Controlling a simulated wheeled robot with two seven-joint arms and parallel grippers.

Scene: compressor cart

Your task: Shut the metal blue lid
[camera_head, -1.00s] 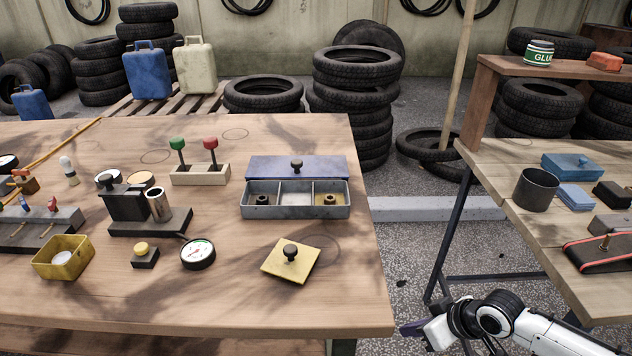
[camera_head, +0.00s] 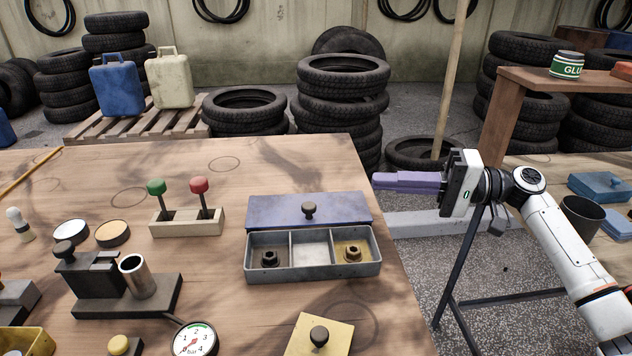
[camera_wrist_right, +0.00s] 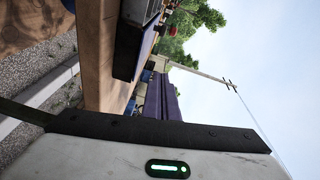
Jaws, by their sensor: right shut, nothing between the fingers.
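The blue lid (camera_head: 275,211) with a dark knob (camera_head: 309,209) lies open just behind the grey metal box (camera_head: 262,278), along its back edge. The box has three compartments: a dark ring-shaped part is at left, the middle is empty, and a brass-coloured part is at right. My right gripper (camera_head: 378,181) is beside the table's right edge, to the right of the lid and apart from it. Its purple fingers are closed together, point left and hold nothing. They also show in the right wrist view (camera_wrist_right: 160,97). My left gripper is out of view.
A yellow plate with a knob (camera_head: 326,335) lies in front of the box. A wooden block with green and red levers (camera_head: 187,222) stands to its left, and a gauge (camera_head: 195,340) front left. A gap separates this table from the right bench (camera_head: 540,172).

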